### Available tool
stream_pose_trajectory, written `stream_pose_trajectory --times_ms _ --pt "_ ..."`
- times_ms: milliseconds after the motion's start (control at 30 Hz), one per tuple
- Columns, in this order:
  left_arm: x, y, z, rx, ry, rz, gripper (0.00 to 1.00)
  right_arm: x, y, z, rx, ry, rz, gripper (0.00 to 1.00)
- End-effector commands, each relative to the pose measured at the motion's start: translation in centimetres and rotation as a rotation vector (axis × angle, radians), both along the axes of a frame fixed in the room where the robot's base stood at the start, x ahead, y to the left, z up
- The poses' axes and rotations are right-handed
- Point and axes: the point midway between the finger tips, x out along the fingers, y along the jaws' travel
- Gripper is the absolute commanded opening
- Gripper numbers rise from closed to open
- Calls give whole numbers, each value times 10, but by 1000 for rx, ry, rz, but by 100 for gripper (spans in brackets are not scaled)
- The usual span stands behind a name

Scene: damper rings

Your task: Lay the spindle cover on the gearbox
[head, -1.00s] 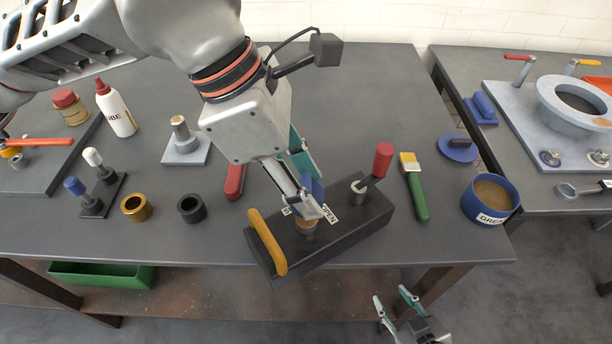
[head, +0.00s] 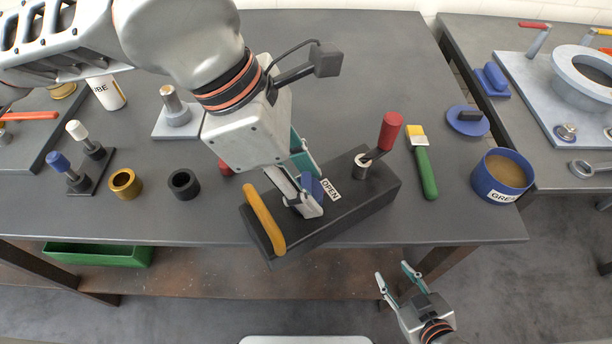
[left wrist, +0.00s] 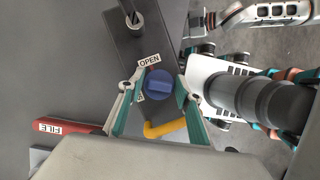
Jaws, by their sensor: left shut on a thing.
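The gearbox (head: 345,220) is a long dark box on the table, with a yellow handle (head: 264,218) at its near-left end and a red-handled lever (head: 388,132) at its far end. My left gripper (head: 306,204) is shut on a blue round cover (head: 315,187), low over the gearbox between the handle and the OPEN label (head: 330,190). The cover shows between the fingers in the left wrist view (left wrist: 160,85). It hides what is under it; I cannot tell whether it touches the gearbox. My right gripper (head: 395,273) is open and empty, in front of the table edge.
A black ring (head: 184,184), a brass ring (head: 125,184) and a two-post stand (head: 88,170) are left of the gearbox. A green-handled brush (head: 425,170), a blue grease tub (head: 501,177) and a blue lidded disc (head: 467,121) are to the right. A second table adjoins at right.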

Motion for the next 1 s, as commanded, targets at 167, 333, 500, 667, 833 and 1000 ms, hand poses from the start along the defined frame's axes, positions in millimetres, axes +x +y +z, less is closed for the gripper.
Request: stream_pose_trajectory --times_ms 167,333,500,667,833,1000 --pt "0 0 -1 0 1 0 20 -1 0 -2 0 5 0 40" --pt "0 0 -4 0 1 0 20 -4 1 -5 1 10 0 40" --pt "0 0 -6 0 1 0 20 -8 1 -9 3 20 -2 40" --pt "0 0 -5 0 0 0 54 -12 3 -10 8 26 -6 40" --pt "0 0 -5 0 0 0 54 -11 3 -10 8 27 -6 40" --pt "1 1 -2 0 -1 1 54 -6 2 -8 4 15 -2 40"
